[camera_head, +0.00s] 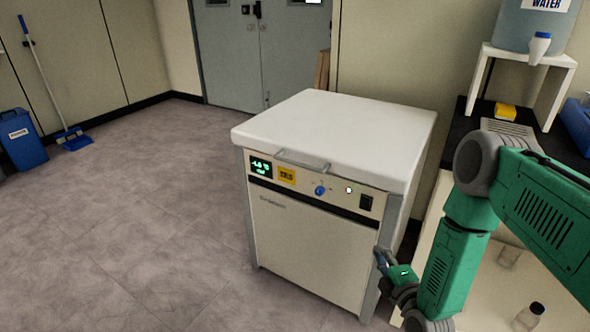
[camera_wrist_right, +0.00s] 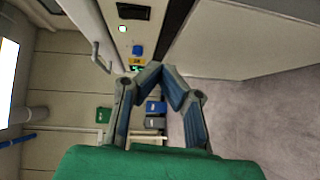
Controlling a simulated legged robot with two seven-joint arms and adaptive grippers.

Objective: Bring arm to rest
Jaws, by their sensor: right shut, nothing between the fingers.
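My right arm, green and grey, comes in from the right in the head view. Its gripper (camera_head: 381,262) hangs low beside the front right edge of the white freeze dryer (camera_head: 310,245). In the right wrist view the gripper's fingers (camera_wrist_right: 163,73) meet at the tips, with nothing between them. The freeze dryer's front (camera_wrist_right: 245,40) lies beyond the fingers there. In the head view its lid (camera_head: 340,125) is down, with a handle (camera_head: 303,160) at the front, a lit green display (camera_head: 261,167) and a blue knob (camera_head: 320,190). My left gripper is not in view.
A bench stands at the right, partly behind my arm, with a water container (camera_head: 530,25) on a white stand (camera_head: 560,62). A bottle (camera_head: 528,317) is low at right. A blue bin (camera_head: 22,140) and broom are far left. The floor left of the dryer is clear.

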